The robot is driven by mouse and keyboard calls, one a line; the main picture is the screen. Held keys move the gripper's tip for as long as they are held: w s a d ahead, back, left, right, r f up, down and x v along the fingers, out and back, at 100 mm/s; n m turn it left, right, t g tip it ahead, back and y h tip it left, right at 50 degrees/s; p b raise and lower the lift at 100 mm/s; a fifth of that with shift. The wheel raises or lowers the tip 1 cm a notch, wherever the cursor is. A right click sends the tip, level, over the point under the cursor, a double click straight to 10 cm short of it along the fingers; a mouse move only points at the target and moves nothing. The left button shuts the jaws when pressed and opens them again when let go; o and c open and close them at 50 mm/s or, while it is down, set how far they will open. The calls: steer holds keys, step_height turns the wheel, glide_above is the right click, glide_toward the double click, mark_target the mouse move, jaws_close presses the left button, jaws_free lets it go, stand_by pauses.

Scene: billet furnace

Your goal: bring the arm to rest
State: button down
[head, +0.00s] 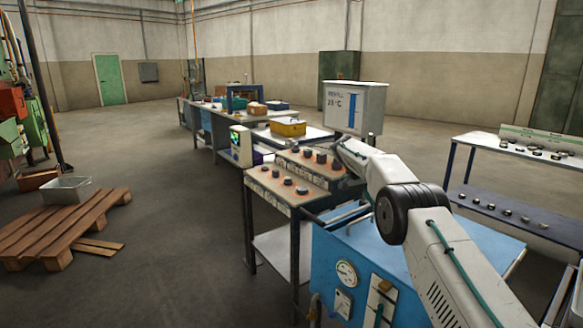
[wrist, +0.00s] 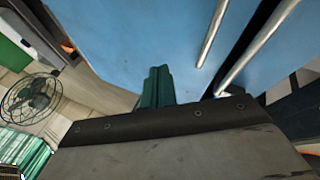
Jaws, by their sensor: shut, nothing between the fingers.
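My arm reaches in from the lower right of the head view, bends at a dark round joint, and runs up and left over the blue cabinet (head: 335,262). Its far end lies near the stepped rack of dark billets (head: 298,165); I cannot make out the fingers there. In the wrist view my gripper (wrist: 157,86) shows as two green fingers pressed together, with nothing between them. A blue surface (wrist: 130,35) fills the top of that view. Two metal rods (wrist: 213,35) stand to the right of the fingers; I cannot tell how close they are.
A billet stand (head: 283,190) is left of the blue cabinet. A shelf unit (head: 495,148) with several dark pieces stands at right. A wooden pallet (head: 60,228) with a grey bin (head: 67,190) lies at left. A fan (wrist: 30,100) shows in the wrist view. The floor between is clear.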

steer(key=f, duration=0.1)
steer(key=s+a+f+n, duration=0.1)
steer(key=f, duration=0.1)
steer(key=s+f+n, duration=0.1)
steer(key=shift+a+f+g+y, duration=0.15)
steer(key=shift+f+g+y, duration=0.15)
steer(key=s, duration=0.1)
steer(key=s+n, duration=0.1)
steer(key=s, duration=0.1)
steer(key=shift+a+f+n+y, duration=0.1)
steer(key=shift+a+n+y, duration=0.15)
steer(key=shift+n+y, duration=0.15)
steer(key=s+r+n+y, duration=0.1)
steer(key=s+r, duration=0.5)
steer(key=s, duration=0.4)
steer(key=s+r+n+y, duration=0.1)
steer(key=s+r, duration=0.4)
steer(key=s, duration=0.5)
steer(key=s+r+n+y, duration=0.1)
steer(key=s+r+n, duration=0.1)
steer(key=s+r, duration=0.55)
steer(key=s+t+y, duration=0.2)
steer(key=s, duration=3)
steer(key=shift+r+t, duration=0.15)
steer(key=shift+t, duration=0.25)
steer(key=shift+s+d, duration=0.1)
